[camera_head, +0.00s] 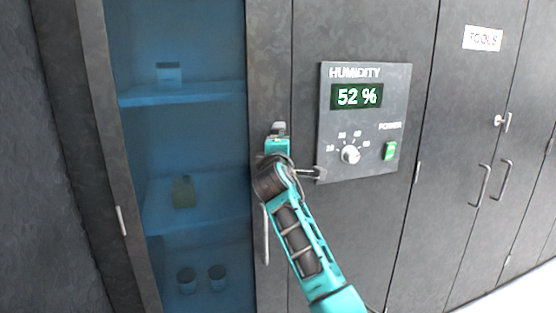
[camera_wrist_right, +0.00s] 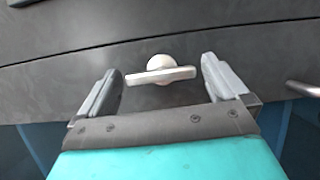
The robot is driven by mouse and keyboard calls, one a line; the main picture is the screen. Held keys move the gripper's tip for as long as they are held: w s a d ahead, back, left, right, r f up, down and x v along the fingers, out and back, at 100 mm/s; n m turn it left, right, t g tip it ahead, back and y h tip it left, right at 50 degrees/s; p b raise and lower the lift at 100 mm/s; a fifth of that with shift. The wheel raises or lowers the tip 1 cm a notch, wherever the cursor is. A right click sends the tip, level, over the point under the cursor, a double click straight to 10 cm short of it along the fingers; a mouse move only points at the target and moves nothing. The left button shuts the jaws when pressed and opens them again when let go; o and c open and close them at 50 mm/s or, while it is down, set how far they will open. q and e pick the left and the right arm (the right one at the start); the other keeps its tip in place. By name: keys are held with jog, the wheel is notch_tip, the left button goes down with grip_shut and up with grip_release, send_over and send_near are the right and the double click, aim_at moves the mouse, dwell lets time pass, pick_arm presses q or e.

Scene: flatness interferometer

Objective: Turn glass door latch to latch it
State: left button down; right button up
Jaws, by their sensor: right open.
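The glass door (camera_head: 215,135) is the blue-tinted panel in a dark frame at the left of the head view, and it looks closed. Its latch (camera_wrist_right: 160,75) shows in the right wrist view as a pale round knob with a silver bar, lying nearly level across that picture. My right gripper (camera_head: 278,128) is at the door's right frame and hides the latch in the head view. In the wrist view its two grey fingers are apart, one on each side of the latch bar, with gaps to both ends. My left gripper is not in view.
A humidity panel (camera_head: 364,122) reading 52 % sticks out right of my gripper, with a dial and green switch. A vertical door handle (camera_head: 265,235) is below my gripper. A tools cabinet (camera_head: 455,130) with its own latch and handles stands farther right.

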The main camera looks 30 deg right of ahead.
jog(key=v, duration=1.1)
jog(key=shift+s+a, duration=0.2)
jog(key=shift+s, duration=0.05)
jog(key=s+a+f+y, duration=0.2)
jog(key=a+f+y, duration=0.2)
jog(key=f, duration=0.7)
jog(key=s+a+f+y, duration=0.2)
jog(key=a+f+y, duration=0.15)
jog(key=f, duration=0.75)
jog(key=s+a+f+m+g+y, duration=0.2)
jog(key=s+a+f+m, duration=0.1)
jog(key=s+f, duration=0.6)
jog(key=s+a+f+m+g+y, duration=0.2)
jog(key=s+a+f+m+y, duration=0.1)
jog(key=s+f, duration=0.6)
jog(key=s+a+m, duration=0.1)
jog(key=s+m, duration=0.1)
jog(key=shift+m, duration=0.3)
